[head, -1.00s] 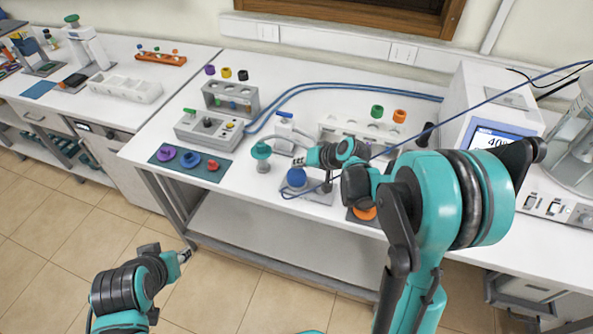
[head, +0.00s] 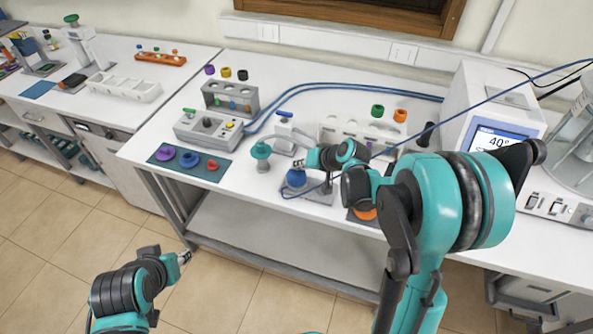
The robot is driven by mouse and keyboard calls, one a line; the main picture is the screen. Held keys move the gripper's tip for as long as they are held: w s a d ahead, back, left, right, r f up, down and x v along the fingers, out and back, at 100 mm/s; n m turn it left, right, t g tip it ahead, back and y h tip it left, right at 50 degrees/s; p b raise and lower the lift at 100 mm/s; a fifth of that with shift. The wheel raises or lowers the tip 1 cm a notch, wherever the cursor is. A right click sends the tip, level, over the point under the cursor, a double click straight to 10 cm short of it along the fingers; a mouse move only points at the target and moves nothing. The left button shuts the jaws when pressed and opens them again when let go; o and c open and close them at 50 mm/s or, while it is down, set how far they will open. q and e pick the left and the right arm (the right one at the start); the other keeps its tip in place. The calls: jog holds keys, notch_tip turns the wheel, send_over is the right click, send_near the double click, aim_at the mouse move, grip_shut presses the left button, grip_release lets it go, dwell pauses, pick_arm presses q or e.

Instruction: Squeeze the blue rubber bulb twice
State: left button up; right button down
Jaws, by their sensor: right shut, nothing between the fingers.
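The blue rubber bulb (head: 296,179) sits on a small grey base near the front edge of the white table, in the middle of the head view. My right gripper (head: 297,163) is just above the bulb, its fingers close over the bulb's top. It is shut with nothing held; I cannot tell whether the fingertips touch the bulb. My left gripper (head: 184,257) is low at the left front, away from the table and over the floor; its fingers are too small to read.
A teal-topped fitting (head: 262,152) stands left of the bulb. A mat (head: 213,174) with coloured caps lies farther left. An orange disc (head: 366,213) lies near the front edge.

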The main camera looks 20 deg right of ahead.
aim_at(299, 171)
jog(key=shift+f+b, duration=0.7)
jog(key=shift+f, duration=0.15)
dwell(0.5)
jog(key=shift+r, duration=0.2)
jog(key=shift+r+p, duration=0.95)
jog(key=shift+r, duration=0.2)
jog(key=shift+r, duration=0.1)
notch_tip(299, 171, up, 5)
jog(key=p, duration=0.4)
dwell(1.6)
